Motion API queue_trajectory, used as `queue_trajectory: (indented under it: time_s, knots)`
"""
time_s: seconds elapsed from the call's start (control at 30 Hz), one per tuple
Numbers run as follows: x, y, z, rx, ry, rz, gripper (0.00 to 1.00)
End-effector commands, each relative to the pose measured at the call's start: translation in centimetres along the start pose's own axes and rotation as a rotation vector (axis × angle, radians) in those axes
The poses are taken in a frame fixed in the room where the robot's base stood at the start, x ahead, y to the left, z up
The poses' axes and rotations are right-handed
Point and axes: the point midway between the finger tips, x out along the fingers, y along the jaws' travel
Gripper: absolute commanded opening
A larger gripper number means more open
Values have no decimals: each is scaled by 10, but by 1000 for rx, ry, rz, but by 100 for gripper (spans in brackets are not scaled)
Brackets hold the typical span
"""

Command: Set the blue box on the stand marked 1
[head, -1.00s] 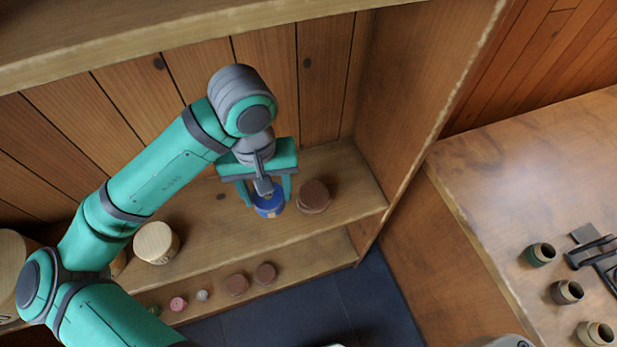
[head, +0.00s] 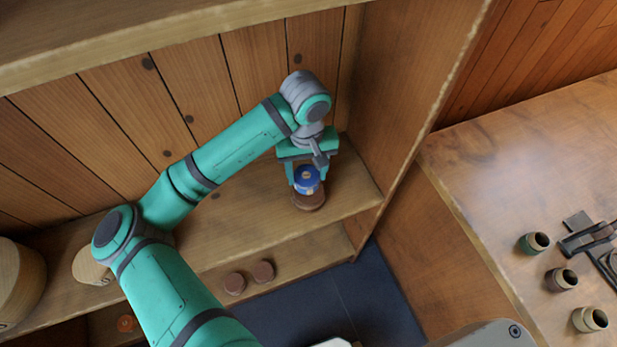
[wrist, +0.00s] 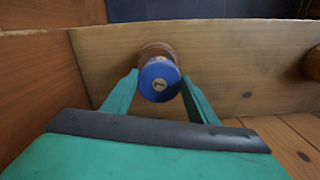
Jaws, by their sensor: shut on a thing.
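The blue box (head: 307,184) is a small round blue piece, held between the fingers of my gripper (head: 308,177). A brown round stand (head: 309,201) is on the upper shelf, directly below the box. The stand also shows behind the box in the wrist view (wrist: 157,48). Its marking is hidden or too small to read. I cannot tell whether the box touches the stand.
The shelf's right side wall (head: 400,95) is close to my gripper. Two brown round pieces (head: 263,271) are on the lower shelf. A pale wooden round piece (head: 90,266) is on the upper shelf at left, partly behind my arm. Several small pots (head: 535,242) stand on the right counter.

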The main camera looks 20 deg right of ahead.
Motion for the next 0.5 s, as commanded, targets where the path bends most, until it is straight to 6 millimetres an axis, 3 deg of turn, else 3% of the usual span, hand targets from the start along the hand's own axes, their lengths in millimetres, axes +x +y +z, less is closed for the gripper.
queue_trajectory:
  time_s: [0.3, 0.5]
  knots:
    - [36, 5, -4, 0, -1, -1, 30]
    - [38, 5, -4, 0, -1, -1, 30]
